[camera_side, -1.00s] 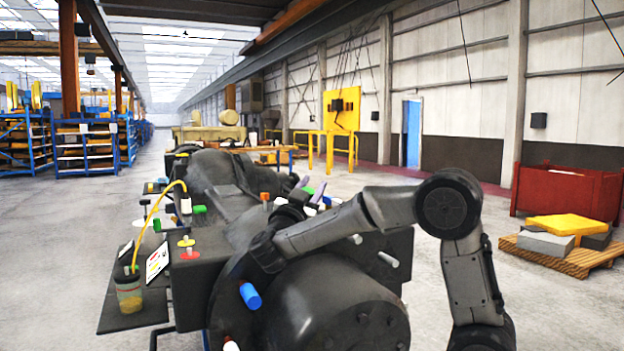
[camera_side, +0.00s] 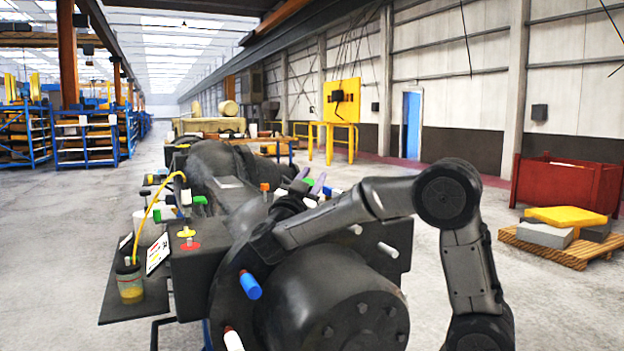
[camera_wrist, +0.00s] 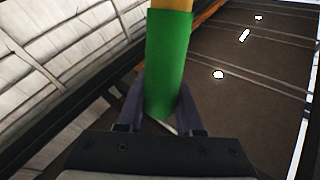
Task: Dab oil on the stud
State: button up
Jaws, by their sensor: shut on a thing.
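My gripper (camera_side: 318,184) is above the far side of the dark casting (camera_side: 345,270) in the side view, with its purple-grey fingers pointing up. In the wrist view, my gripper (camera_wrist: 160,118) is shut on a green handle (camera_wrist: 167,60), with a yellow-orange part at the top edge of the picture. The handle's far end is out of frame. Several studs stick out of the casting, among them a blue one (camera_side: 250,285) and a white one (camera_side: 388,250). I cannot tell which is the task's stud. A jar (camera_side: 130,283) of amber liquid stands on the left shelf.
A curved yellow tube (camera_side: 150,212) rises from the jar towards the casting. A white card (camera_side: 158,254) stands beside it. A red bin (camera_side: 565,187) and a pallet (camera_side: 570,258) with blocks are at right. The floor (camera_side: 70,250) at left is clear.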

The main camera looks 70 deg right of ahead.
jog(key=shift+f, duration=0.5)
dwell(1.1)
jog(key=shift+r, duration=0.15)
